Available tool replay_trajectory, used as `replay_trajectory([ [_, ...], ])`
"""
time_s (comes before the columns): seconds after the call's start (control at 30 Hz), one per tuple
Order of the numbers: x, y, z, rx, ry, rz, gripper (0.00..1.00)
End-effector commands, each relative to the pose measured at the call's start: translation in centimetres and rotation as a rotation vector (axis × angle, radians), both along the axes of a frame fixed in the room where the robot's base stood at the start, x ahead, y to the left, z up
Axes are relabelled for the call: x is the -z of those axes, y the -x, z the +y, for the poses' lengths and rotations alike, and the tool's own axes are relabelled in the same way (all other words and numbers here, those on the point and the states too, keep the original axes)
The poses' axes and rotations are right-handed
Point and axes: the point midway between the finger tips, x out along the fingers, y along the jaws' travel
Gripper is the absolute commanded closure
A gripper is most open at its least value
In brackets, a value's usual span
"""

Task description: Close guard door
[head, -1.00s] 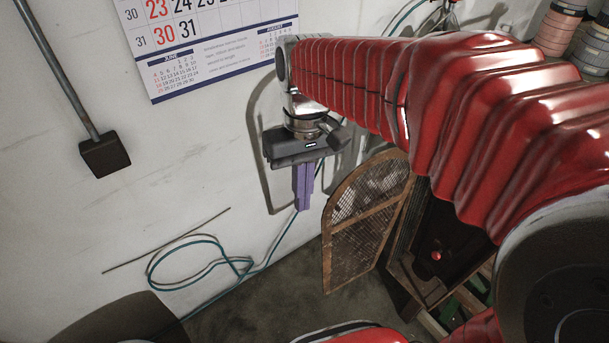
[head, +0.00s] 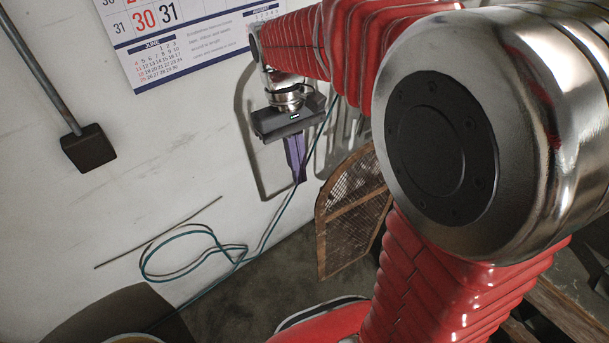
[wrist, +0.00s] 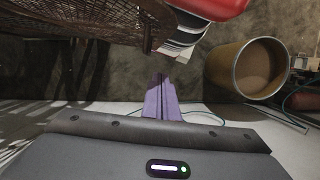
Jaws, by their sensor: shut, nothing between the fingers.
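The guard door (head: 348,215) is an arched wooden frame with wire mesh, standing swung open in the head view. My arm covers the cabinet side of it. My gripper (head: 299,178) has purple fingers pointing down, shut and empty, just left of the door's upper edge, with the wall behind. In the wrist view my gripper (wrist: 161,82) shows its two fingers together. The door (wrist: 95,18) spans the upper left of that view, its edge a little beyond and left of the fingertips. I see no contact between fingers and door.
A blue-green cable (head: 190,262) lies coiled by the wall at lower left. A round drum (wrist: 247,68) is at right in the wrist view. Open floor (head: 265,290) lies left of the door.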

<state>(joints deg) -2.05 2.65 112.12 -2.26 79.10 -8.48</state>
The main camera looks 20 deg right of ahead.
Motion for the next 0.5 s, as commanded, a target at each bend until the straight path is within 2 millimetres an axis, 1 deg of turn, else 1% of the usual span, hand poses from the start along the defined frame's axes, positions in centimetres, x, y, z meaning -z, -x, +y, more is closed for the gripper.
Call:
replay_trajectory([
  [0.5,7.3,1.9,-0.4,0.002,0.0,0.003,1.0],
])
